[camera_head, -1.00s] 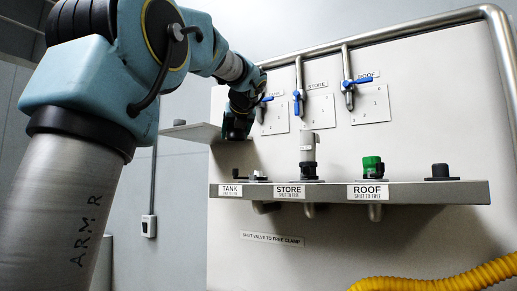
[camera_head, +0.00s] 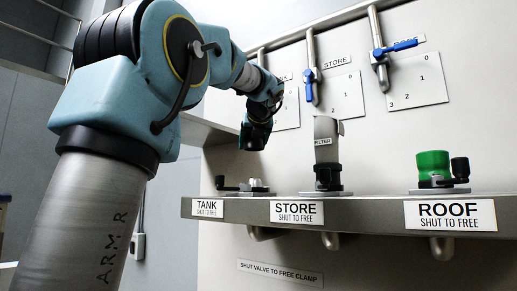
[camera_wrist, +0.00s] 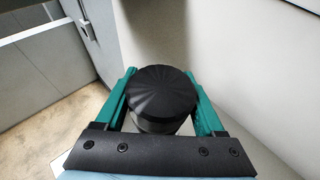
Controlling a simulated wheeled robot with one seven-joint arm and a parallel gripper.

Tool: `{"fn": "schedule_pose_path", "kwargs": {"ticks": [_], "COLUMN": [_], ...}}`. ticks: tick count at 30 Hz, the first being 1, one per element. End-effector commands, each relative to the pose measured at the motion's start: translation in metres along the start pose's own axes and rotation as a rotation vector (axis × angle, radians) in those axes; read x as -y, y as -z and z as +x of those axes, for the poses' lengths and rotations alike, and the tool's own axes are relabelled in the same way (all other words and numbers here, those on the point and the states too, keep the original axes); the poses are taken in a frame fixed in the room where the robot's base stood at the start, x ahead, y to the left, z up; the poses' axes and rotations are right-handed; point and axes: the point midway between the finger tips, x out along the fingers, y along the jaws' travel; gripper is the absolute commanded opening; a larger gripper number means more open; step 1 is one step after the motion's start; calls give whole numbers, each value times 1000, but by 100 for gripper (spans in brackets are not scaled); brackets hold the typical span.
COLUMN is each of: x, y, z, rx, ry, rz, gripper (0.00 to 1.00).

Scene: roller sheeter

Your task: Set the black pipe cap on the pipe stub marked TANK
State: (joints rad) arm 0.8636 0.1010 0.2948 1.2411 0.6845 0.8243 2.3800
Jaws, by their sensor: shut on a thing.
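My gripper (camera_wrist: 162,104) is shut on a black round ribbed cap (camera_wrist: 163,92), with a teal finger on either side of it. In the head view my gripper (camera_head: 256,132) hangs above the shelf, over the TANK fitting (camera_head: 258,185), with a clear gap between them. The cap is hard to tell from the dark gripper there. The TANK fitting is low and pale, with a dark clamp lever at its left. The TANK label (camera_head: 208,208) is on the shelf's front edge below it.
The STORE stub (camera_head: 327,152) carries a grey FILTER piece, right of my gripper. The ROOF stub has a green cap (camera_head: 433,165). Blue valve handles show at STORE (camera_head: 311,85) and ROOF (camera_head: 402,46); the TANK valve is mostly hidden by my arm. The shelf (camera_head: 370,208) juts forward.

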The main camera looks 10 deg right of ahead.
Motion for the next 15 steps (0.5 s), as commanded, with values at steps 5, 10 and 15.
{"fn": "schedule_pose_path", "kwargs": {"ticks": [5, 10, 15], "x": [0, 0, 0], "y": [4, 14, 30], "z": [1, 6, 13], "rx": [1, 1, 1], "ry": [0, 0, 0], "rz": [0, 0, 0], "gripper": [15, 15, 15]}}
